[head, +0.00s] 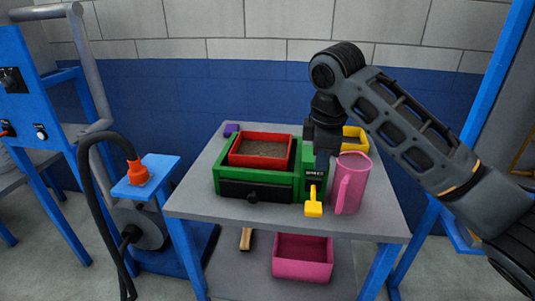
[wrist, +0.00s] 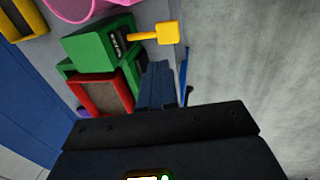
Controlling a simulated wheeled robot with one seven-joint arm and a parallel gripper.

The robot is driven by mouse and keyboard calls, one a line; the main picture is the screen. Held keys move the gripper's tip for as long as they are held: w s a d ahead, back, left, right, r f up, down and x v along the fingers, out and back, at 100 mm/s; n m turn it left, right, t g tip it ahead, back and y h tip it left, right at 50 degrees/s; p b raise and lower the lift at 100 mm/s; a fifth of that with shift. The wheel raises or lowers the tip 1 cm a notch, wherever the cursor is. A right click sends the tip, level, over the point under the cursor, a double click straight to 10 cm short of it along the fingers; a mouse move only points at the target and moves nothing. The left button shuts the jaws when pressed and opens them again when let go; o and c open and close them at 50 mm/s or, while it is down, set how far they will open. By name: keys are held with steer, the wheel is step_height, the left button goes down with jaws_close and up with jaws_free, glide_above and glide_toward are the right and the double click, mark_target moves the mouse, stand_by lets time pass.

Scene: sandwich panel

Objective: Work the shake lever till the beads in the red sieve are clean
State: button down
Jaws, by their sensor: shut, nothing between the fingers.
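The red sieve (head: 257,161) sits in the top of a green box (head: 283,187) on the grey table. Brown, grainy material fills it; I cannot make out single beads. The yellow shake lever (head: 313,207) sticks out and down from the box's right front, below a small dark label. My gripper (head: 322,160) points down above the right end of the box, behind the lever; its fingers are shut and empty. In the wrist view, the shut fingers (wrist: 156,85) are apart from the yellow lever (wrist: 165,33) and beside the red sieve (wrist: 105,94).
A purple block (head: 231,130) lies at the back left. A pink bin (head: 302,258) and a wooden-handled thing (head: 246,238) are on the lower shelf.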

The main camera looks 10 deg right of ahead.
mark_target(315, 207)
steer(key=shift+r, duration=0.1)
steer(key=w+g+p, duration=0.1)
steer(key=p, duration=0.1)
steer(key=r+g+p, duration=0.1)
steer(key=p, duration=0.2)
steer(key=shift+w+d+y, duration=0.3)
steer(key=shift+w+y, duration=0.05)
steer(key=shift+y, duration=0.05)
steer(key=shift+f, duration=0.15)
step_height(315, 207, down, 14)
steer(key=b, duration=0.3)
steer(key=shift+b, duration=0.35)
